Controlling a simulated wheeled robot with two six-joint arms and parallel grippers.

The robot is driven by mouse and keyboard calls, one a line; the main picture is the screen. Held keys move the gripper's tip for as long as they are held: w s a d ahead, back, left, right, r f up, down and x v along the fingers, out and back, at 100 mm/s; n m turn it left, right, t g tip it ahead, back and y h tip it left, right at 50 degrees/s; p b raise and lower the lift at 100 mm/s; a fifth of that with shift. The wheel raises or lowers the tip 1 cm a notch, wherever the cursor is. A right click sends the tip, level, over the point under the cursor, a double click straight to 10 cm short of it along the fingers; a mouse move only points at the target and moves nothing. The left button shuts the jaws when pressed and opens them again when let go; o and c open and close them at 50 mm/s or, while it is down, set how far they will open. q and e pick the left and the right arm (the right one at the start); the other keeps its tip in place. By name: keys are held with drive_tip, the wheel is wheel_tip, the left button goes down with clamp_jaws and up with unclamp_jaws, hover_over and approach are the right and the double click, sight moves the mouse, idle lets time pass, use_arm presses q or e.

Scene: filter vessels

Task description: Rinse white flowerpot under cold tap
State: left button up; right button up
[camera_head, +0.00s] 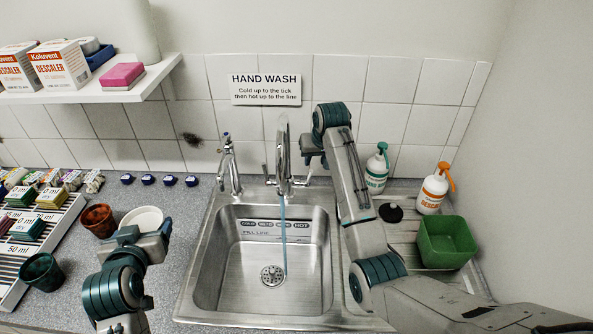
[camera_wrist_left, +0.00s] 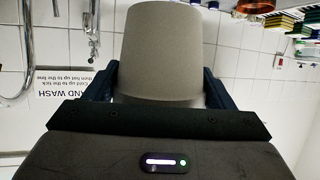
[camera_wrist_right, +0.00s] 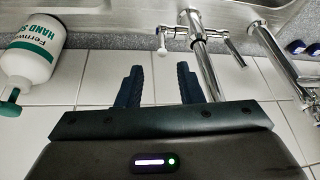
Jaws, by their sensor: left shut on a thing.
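The white flowerpot (camera_head: 143,218) is held over the counter left of the sink by my left gripper (camera_head: 146,237). In the left wrist view the pot (camera_wrist_left: 164,45) fills the space between the two fingers, which are shut on its sides. The tall mixer tap (camera_head: 282,150) runs a bluish stream (camera_head: 284,235) into the sink (camera_head: 240,250), by its drain. My right gripper (camera_head: 308,150) is raised beside the tap's right side. In the right wrist view its fingers (camera_wrist_right: 160,72) are apart with nothing between them, near a tap lever (camera_wrist_right: 162,42).
A smaller blue-topped tap (camera_head: 228,165) stands left of the mixer. Brown (camera_head: 98,221) and dark green (camera_head: 41,272) pots stand at left by a rack (camera_head: 20,262). Soap bottles (camera_head: 376,170) and a green tub (camera_head: 445,243) are at right. The sink basin holds no objects.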

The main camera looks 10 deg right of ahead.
sight(311, 169)
use_arm(q)
wheel_tip(311, 169, up, 3)
drive_tip(key=shift+f+p, duration=0.1)
drive_tip(key=shift+p, duration=1.1)
use_arm(e)
drive_tip(key=x, duration=0.8)
drive_tip(key=shift+w+f, duration=0.2)
drive_tip(key=shift+f, duration=0.15)
use_arm(q)
drive_tip(key=shift+a, duration=0.1)
use_arm(e)
drive_tip(key=shift+w+a+f, duration=0.1)
drive_tip(key=shift+f, duration=0.15)
use_arm(q)
drive_tip(key=shift+a, duration=0.15)
use_arm(e)
drive_tip(key=shift+a+f, duration=0.15)
drive_tip(key=shift+f, duration=0.1)
clamp_jaws()
